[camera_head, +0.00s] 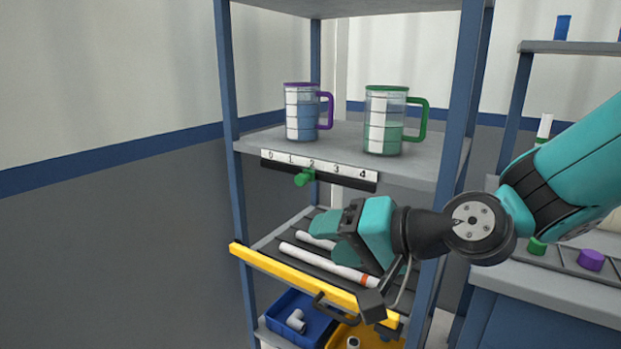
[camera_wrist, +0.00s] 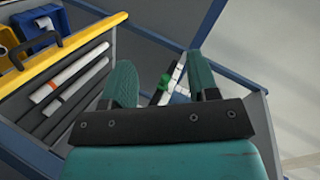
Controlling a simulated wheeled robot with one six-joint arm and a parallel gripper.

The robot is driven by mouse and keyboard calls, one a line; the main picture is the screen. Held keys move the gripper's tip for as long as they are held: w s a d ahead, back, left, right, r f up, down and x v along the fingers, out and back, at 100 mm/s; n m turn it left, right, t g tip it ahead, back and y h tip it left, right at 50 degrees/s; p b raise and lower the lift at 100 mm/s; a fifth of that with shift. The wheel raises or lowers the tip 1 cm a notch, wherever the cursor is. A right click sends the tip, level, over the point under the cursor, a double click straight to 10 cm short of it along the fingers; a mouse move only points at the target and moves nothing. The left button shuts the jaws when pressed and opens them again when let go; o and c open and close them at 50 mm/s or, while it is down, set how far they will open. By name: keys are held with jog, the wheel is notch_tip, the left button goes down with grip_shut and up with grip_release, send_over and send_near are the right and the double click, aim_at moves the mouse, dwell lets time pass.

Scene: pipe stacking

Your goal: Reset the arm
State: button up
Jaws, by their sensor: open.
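My gripper (camera_head: 325,232) is teal and black and reaches in from the right at the level of the yellow-fronted drawer. In the wrist view my gripper (camera_wrist: 165,85) shows two teal fingers spread apart with nothing between them. A green knob (camera_head: 305,177) on the numbered strip (camera_head: 330,172) lies up and to the left of the fingers in the head view. In the wrist view the green knob (camera_wrist: 165,81) appears beyond the gap between the fingers. White pipes (camera_head: 318,260) lie in the drawer below and behind the gripper, partly hidden by it.
The yellow drawer front (camera_head: 290,275) with its dark handle juts out. A purple-handled jug (camera_head: 300,115) and a green-handled jug (camera_head: 384,125) stand on the shelf above. A blue bin (camera_head: 285,310) and a yellow bin sit below. A side bench (camera_head: 550,285) is at right.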

jog(key=s+d+f+n+g+h, duration=0.1)
jog(key=s+d+n+g+h, duration=0.3)
jog(key=s, duration=0.4)
jog(key=s+d+f+n+g+h, duration=0.1)
jog(key=s+d+n+g+h, duration=0.25)
jog(key=s+d, duration=0.4)
notch_tip(320, 180, up, 19)
jog(key=s+a+p, duration=0.1)
jog(key=s+p, duration=0.1)
jog(key=p, duration=1.7)
jog(key=shift+n, duration=0.45)
